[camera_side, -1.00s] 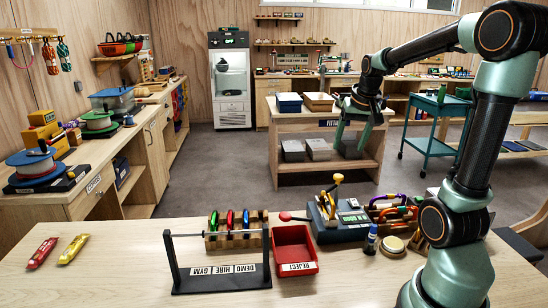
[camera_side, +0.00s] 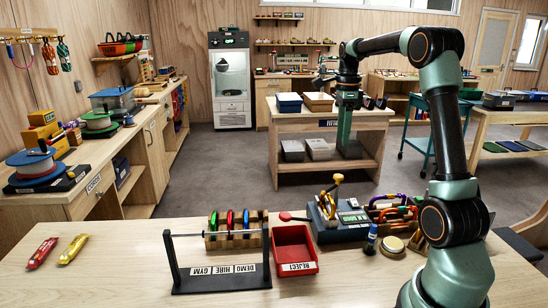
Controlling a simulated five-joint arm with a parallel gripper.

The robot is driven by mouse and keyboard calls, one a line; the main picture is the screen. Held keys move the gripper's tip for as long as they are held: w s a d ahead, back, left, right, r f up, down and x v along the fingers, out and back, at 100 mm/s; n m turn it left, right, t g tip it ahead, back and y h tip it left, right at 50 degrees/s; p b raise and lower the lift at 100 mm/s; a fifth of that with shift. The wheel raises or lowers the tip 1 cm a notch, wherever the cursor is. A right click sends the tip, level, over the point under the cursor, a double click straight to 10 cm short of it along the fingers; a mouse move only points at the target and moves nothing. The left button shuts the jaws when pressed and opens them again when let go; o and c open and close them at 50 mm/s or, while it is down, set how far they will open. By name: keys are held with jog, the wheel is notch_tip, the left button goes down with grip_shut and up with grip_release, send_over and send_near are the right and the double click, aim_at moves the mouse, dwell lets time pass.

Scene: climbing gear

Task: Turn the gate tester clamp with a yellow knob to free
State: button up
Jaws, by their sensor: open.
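The gate tester (camera_side: 325,230) is a dark grey box with a small lit display, standing on the near bench right of the red tray. Its clamp with a yellow knob (camera_side: 338,178) stands up from the top, tilted a little right. A second lever with a red knob (camera_side: 285,216) sticks out to the left. My gripper (camera_side: 343,152) points down, above the yellow knob in the picture and apart from it. It is seen nearly edge-on, open and with nothing visible in it.
A red reject tray (camera_side: 294,233) stands left of the tester. A rack of coloured carabiners (camera_side: 237,238) and a black labelled stand (camera_side: 220,279) are further left.

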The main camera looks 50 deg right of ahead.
aim_at(339, 176)
notch_tip(339, 176, down, 12)
dwell(0.5)
grip_shut()
dwell(1.4)
